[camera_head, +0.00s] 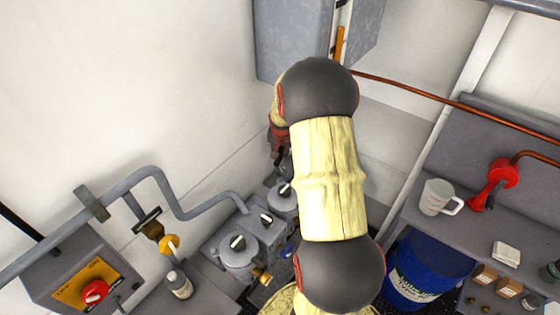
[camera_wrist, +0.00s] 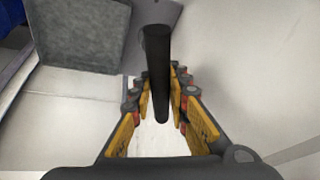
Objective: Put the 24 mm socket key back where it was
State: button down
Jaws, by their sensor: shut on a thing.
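My gripper (camera_wrist: 158,82) is shut on a dark, straight round bar (camera_wrist: 157,58), which looks like the socket key, in the wrist view. The bar stands out between the yellow-and-black fingers, its thick end away from the palm. No size marking can be read on it. In the head view my gripper (camera_head: 279,142) is partly hidden behind my arm, near the white wall and above the grey canisters. The bar cannot be made out clearly there. I cannot tell which place the key came from.
A grey wall cabinet (camera_head: 285,40) hangs above my arm. Grey canisters (camera_head: 239,250) and a pipe (camera_head: 190,213) stand below left. A control box (camera_head: 80,272) with a red knob is at far left. A mug (camera_head: 438,197) stands on the right shelf above a blue drum (camera_head: 425,272).

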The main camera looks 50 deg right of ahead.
aim_at(280, 168)
jog(key=shift+w+f+b, duration=0.15)
jog(key=shift+f, duration=1.05)
jog(key=shift+w+f+b, duration=0.1)
jog(key=shift+f+b, duration=0.05)
jog(key=shift+f, duration=1.15)
jog(key=c, duration=1.7)
grip_release()
